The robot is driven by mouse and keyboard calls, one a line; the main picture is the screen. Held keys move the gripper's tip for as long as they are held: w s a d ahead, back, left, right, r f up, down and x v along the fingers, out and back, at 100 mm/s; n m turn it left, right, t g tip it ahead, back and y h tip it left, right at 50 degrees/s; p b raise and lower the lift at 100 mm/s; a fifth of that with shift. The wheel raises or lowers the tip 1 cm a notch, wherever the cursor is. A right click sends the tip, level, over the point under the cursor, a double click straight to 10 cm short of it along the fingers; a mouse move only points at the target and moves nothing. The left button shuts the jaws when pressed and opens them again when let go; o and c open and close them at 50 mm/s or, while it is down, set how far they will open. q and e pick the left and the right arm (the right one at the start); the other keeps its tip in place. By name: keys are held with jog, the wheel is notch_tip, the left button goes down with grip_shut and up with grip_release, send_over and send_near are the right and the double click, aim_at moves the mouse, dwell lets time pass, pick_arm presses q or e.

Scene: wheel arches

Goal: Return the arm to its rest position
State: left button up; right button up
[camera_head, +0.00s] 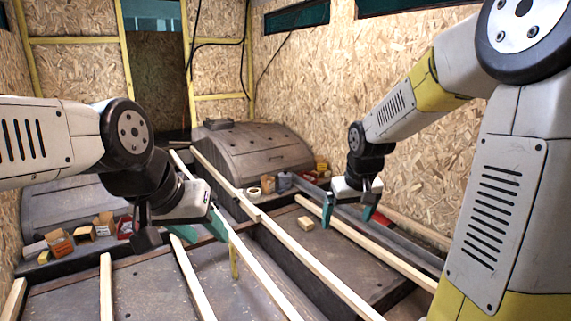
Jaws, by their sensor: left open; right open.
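My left gripper (199,232) hangs over the wooden battens at the centre left. Its teal fingers point down and stand apart, and I see nothing between them. My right gripper (348,212) is further right and further back, above the floor near the right-hand batten. Its teal fingers are also spread, with nothing visible between them. The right arm comes in large from the right edge and the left arm from the left edge.
Long pale battens (311,266) run over the dark floor. Grey wheel arches stand at the back (252,150) and left (70,203). Small boxes (59,241) sit at the left. Chipboard walls (330,90) enclose the space.

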jog(key=s+r+t+y, duration=0.1)
jog(key=s+r, duration=0.3)
jog(key=s, duration=0.6)
jog(key=s+a+r+m+t, duration=0.1)
jog(key=s+r, duration=0.4)
jog(key=s, duration=0.5)
jog(key=shift+a+m+y, duration=0.3)
jog(key=shift+y, duration=0.1)
jog(key=shift+r, duration=0.1)
